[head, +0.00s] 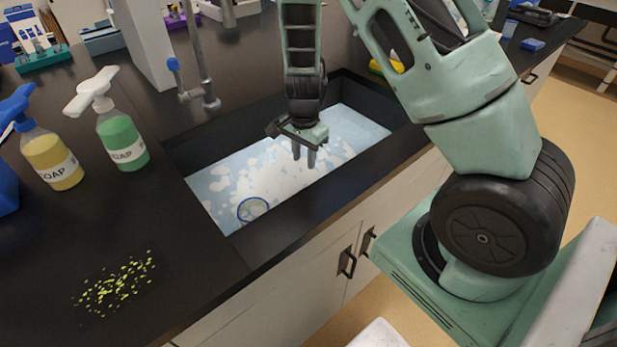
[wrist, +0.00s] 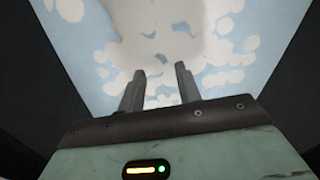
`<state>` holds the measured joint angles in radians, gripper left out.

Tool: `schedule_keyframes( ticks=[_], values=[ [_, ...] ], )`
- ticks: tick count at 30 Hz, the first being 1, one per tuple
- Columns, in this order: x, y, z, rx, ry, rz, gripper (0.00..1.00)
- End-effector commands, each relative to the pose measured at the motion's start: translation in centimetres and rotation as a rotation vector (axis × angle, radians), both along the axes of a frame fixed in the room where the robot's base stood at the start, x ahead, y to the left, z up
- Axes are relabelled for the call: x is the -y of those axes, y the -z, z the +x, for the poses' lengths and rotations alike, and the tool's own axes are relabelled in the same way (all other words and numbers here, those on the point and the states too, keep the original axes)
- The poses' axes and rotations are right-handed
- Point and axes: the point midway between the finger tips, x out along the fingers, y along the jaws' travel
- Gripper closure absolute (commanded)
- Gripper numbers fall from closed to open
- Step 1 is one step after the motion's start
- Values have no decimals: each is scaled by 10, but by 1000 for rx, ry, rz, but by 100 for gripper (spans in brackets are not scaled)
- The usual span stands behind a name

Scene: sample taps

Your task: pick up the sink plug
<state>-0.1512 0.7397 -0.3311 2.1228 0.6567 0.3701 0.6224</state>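I cannot make out the sink plug in either view. Foamy light-blue water (head: 222,186) fills the sink (head: 190,150), and white suds cover much of the surface and hide what lies below. My gripper (head: 303,158) points down over the water near the middle of the sink. In the wrist view my gripper (wrist: 160,72) has its two fingers apart with nothing between them. A pale beige-white patch shows beyond the fingertips there; I cannot tell what it is.
A blue-rimmed round vessel (head: 252,210) sits in the water at the near left. The tap (head: 205,85) stands behind the sink. Two soap bottles (head: 121,138) (head: 50,158) and yellow-green specks (head: 116,286) are on the left counter. A yellow object (head: 377,67) lies at the back right.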

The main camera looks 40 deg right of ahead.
Motion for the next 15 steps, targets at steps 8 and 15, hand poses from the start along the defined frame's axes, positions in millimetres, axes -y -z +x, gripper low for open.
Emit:
schedule_keyframes(
  ticks=[8,15],
  values=[
    [-2,38,-4,-5,1,2,66],
    [-3,52,-3,-1,0,2,66]
  ],
)
